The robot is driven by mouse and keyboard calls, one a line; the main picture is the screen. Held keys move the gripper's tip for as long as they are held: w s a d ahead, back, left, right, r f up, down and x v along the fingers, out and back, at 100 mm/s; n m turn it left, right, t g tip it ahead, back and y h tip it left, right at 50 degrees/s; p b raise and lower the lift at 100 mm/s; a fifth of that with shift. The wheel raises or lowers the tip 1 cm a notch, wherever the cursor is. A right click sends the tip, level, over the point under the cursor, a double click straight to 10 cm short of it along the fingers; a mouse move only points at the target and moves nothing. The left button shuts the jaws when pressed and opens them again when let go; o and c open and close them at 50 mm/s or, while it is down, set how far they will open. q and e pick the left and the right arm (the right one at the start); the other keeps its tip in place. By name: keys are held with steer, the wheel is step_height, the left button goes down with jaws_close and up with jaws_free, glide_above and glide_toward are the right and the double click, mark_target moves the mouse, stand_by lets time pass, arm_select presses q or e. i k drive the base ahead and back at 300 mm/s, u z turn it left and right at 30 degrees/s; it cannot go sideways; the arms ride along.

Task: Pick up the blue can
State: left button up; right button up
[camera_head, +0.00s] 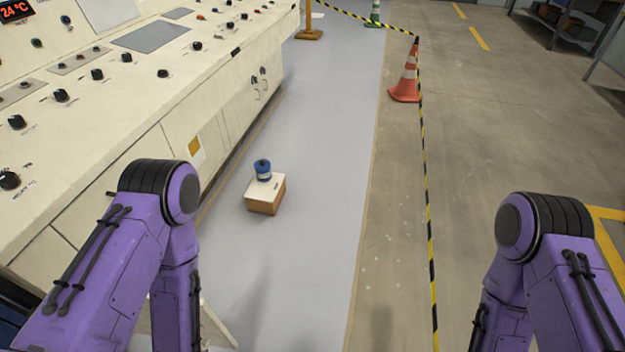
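The blue can (263,171) is small and stands upright on top of a small box (265,194) with a white top and brown sides. The box sits on the grey floor strip, near the foot of the control console. My purple left arm is in view at the lower left and my purple right arm at the lower right. Both forearms point down, and both grippers are below the picture or hidden behind the arms. Nothing is seen touching the can.
A long cream control console (150,85) with knobs runs along the left. An orange cone (406,80) and black-and-yellow tape (428,200) stand to the right of the strip. A green cone (375,14) is farther back. The grey strip (320,130) around the box is clear.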

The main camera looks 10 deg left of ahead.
mark_target(266, 176)
steer(key=z, duration=0.6)
steer(key=i, duration=0.45)
steer(key=u, duration=0.65)
steer(key=i, duration=2.2)
steer(key=u, duration=1.25)
steer(key=i, duration=0.65)
steer(key=u, duration=0.3)
